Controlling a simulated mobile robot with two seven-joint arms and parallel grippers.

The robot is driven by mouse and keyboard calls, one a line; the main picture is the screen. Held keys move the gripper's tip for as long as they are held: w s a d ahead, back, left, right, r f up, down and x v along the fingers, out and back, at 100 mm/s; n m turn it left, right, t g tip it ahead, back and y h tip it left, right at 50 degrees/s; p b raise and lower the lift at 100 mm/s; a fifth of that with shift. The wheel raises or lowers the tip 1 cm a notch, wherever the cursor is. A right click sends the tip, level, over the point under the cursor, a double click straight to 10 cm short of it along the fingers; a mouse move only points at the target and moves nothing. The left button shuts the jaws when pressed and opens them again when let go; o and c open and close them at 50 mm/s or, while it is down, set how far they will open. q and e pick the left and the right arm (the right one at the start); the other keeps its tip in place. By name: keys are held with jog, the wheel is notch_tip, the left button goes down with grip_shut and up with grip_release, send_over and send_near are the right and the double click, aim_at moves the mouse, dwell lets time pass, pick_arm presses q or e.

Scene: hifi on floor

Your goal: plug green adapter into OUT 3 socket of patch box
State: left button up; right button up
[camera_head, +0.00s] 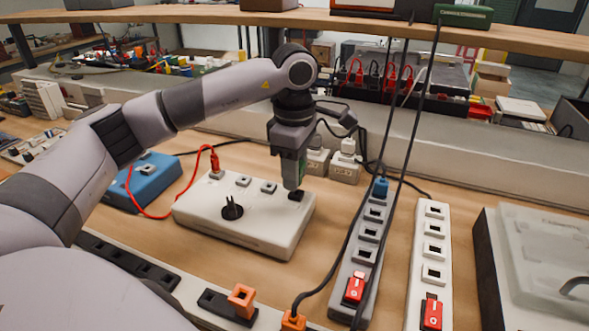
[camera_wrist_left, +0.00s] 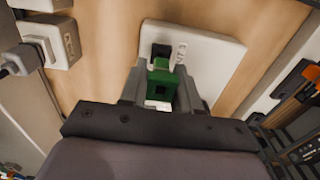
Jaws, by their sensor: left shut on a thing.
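The white patch box (camera_head: 250,228) lies on the wooden bench in the head view, with a row of sockets along its top. My left gripper (camera_head: 293,183) points down over the box's right end, just above a dark socket (camera_head: 297,195). In the left wrist view my left gripper (camera_wrist_left: 163,98) is shut on the green adapter (camera_wrist_left: 161,77). The adapter's front end is right by a black socket (camera_wrist_left: 160,50) beside a partly legible label on the patch box (camera_wrist_left: 215,62). I cannot tell whether the adapter touches or enters that socket. My right gripper is out of view.
A red plug (camera_head: 215,160) with a red cable sits in the box's left socket, and a black round piece (camera_head: 232,208) is on its top. A blue box (camera_head: 152,182) stands left. Grey (camera_head: 357,270) and white (camera_head: 431,255) power strips lie right, with black cables hanging there.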

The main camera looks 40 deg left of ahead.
pick_arm(q)
jog(key=shift+f+b, duration=0.45)
jog(key=shift+f, duration=0.3)
dwell(0.5)
jog(key=shift+f, duration=0.1)
dwell(0.6)
jog(key=shift+f, duration=0.15)
dwell(1.2)
jog(key=o, duration=1)
jog(key=shift+o, duration=0.2)
